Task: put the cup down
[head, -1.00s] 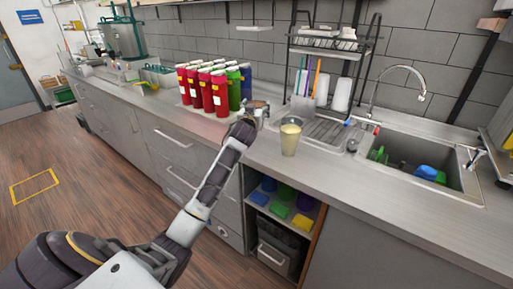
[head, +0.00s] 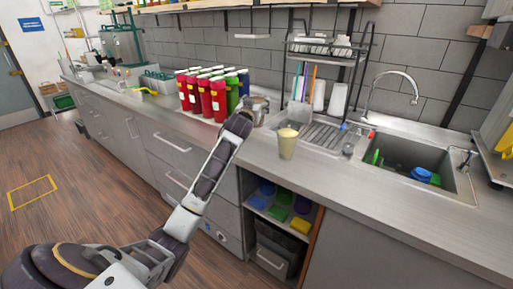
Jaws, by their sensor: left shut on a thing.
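My left gripper (head: 250,108) is at the end of the arm reaching over the counter, just right of the bottles. It is shut on a metal cup (head: 260,105), partly hidden behind the gripper and wrist. I cannot tell whether the metal cup touches the counter. A pale yellow cup (head: 288,145) stands upright on the counter to the right of my gripper and nearer to me, apart from it. My right gripper is out of view.
Several red, green and blue bottles (head: 218,101) stand left of the gripper. A drying rack (head: 325,130) is behind the yellow cup, with a sink (head: 405,165) to the right. The counter (head: 330,178) is clear in front of the sink.

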